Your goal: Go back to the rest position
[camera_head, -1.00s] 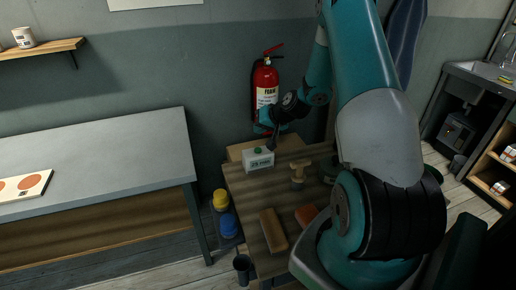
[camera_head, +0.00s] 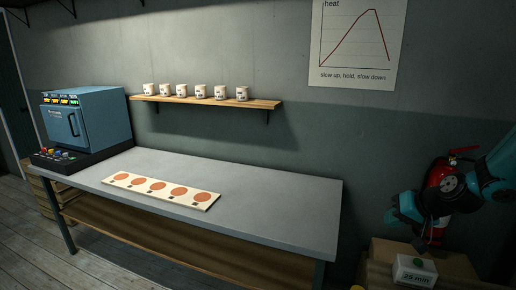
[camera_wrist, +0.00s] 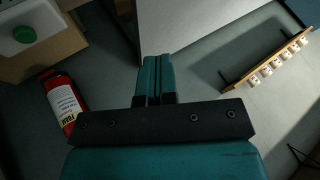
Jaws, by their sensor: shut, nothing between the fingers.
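My gripper (camera_wrist: 158,78) shows in the wrist view with its two teal fingers together and nothing between them. In the head view, the end of my arm is at the right edge, in front of the red fire extinguisher (camera_head: 437,174) and above the white box with a green button (camera_head: 414,271). The extinguisher also shows at the left of the wrist view (camera_wrist: 63,101). The fingers are hard to make out in the head view.
A grey worktable (camera_head: 278,205) bears a board with several orange discs (camera_head: 130,182) and a blue kiln (camera_head: 88,117). A wall shelf (camera_head: 205,100) holds several white cups. A heat chart (camera_head: 355,42) hangs on the wall.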

